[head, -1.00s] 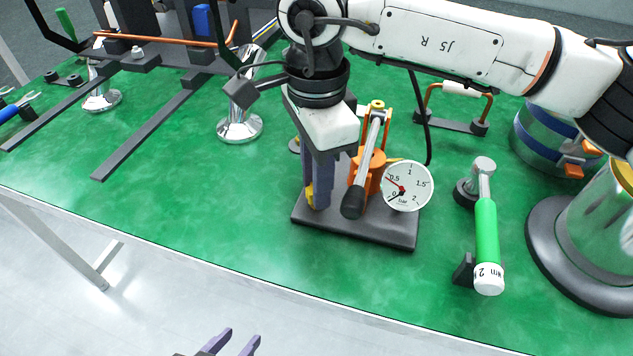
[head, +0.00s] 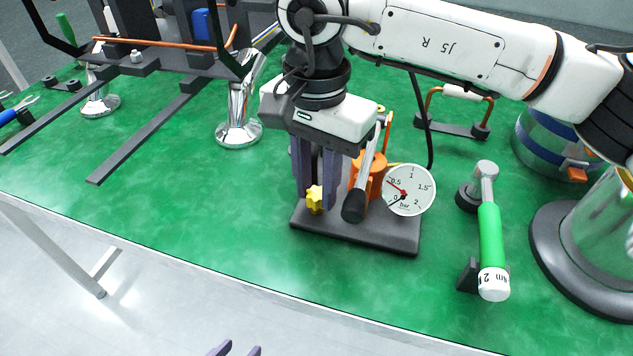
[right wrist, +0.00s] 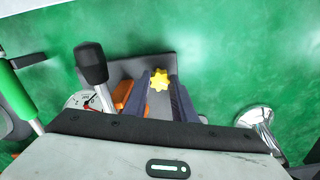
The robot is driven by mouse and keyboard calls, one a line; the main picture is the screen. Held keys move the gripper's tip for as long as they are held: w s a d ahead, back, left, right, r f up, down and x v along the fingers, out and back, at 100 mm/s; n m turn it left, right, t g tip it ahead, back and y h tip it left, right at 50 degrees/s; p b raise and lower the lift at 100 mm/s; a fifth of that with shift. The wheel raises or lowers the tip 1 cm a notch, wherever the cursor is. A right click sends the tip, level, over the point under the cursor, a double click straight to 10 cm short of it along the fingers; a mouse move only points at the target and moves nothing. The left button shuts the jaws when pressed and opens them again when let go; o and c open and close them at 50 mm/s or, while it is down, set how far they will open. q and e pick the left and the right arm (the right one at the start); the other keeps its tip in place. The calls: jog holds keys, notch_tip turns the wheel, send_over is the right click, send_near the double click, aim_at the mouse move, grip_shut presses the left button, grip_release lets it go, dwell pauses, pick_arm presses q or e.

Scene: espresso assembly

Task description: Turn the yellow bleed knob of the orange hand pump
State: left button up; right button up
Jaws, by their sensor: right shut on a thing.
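The orange hand pump (head: 368,176) stands on a dark base plate (head: 372,234), with its black-ended lever and a white pressure gauge (head: 409,190). Its yellow star-shaped bleed knob (head: 314,199) faces the front edge of the table. My right gripper (head: 315,197) points down and is shut on the bleed knob. In the right wrist view the knob (right wrist: 158,80) shows between the tips of my right gripper's two fingers. My left gripper (head: 235,350) is at the bottom edge of the head view, in front of the table, with its fingertips apart and nothing between them.
A chrome stand (head: 238,125) and dark rails lie to the left. The lever and gauge are close beside my right gripper. The green table front-left is clear.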

aim_at(317, 193)
jog(key=shift+r, duration=0.1)
dwell(0.3)
jog(key=o, duration=1)
jog(key=shift+o, duration=0.2)
notch_tip(317, 193, up, 10)
jog(key=p, duration=0.1)
jog(key=shift+r+p, duration=0.15)
jog(key=shift+p, duration=0.15)
